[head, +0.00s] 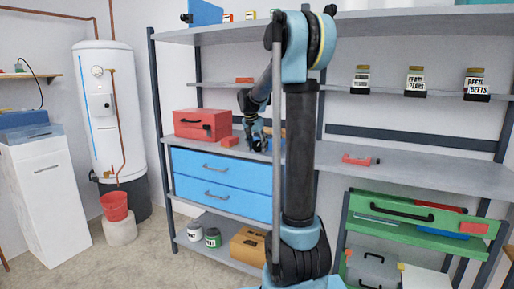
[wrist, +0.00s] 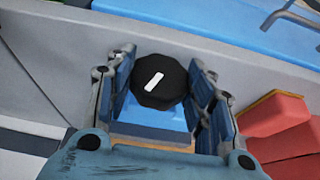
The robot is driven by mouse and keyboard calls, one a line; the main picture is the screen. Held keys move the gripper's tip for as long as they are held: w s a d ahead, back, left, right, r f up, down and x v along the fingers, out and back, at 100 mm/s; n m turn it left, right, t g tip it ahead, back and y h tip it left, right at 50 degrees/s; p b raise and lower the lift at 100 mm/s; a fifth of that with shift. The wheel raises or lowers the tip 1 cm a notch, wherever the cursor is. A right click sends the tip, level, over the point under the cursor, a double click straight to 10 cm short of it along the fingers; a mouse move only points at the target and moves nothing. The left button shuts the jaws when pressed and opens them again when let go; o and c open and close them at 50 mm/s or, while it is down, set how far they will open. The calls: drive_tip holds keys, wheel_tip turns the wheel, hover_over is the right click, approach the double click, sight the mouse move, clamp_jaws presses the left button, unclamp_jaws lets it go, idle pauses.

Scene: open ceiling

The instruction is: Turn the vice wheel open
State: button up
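The vice wheel (wrist: 158,82) is a black, many-sided knob with a white bar mark, seen in the wrist view. The bar lies at a slant. A blue part (wrist: 150,122), seemingly the vice body, shows below it. My gripper (wrist: 162,75) has its two fingers spread, one on each side of the wheel. The gaps are small, and I cannot tell whether either finger touches it. In the head view my gripper (head: 257,143) points down at the middle shelf.
Red blocks (wrist: 275,127) lie close to the right of my gripper in the wrist view. A red toolbox (head: 202,123) stands left of it on the shelf (head: 405,167). Blue drawers (head: 222,182) are below. Another shelf board (head: 215,85) runs above and behind.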

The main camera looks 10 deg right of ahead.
drive_tip(key=shift+a+g+h, duration=0.1)
drive_tip(key=shift+g+h, duration=0.2)
drive_tip(key=shift+h, duration=0.3)
drive_tip(key=o, duration=1)
drive_tip(key=shift+w, duration=0.1)
drive_tip(key=shift+o, duration=0.2)
drive_tip(key=shift+r, duration=0.15)
drive_tip(key=v, duration=1.1)
drive_tip(key=shift+r, duration=0.3)
drive_tip(key=shift+a, duration=0.1)
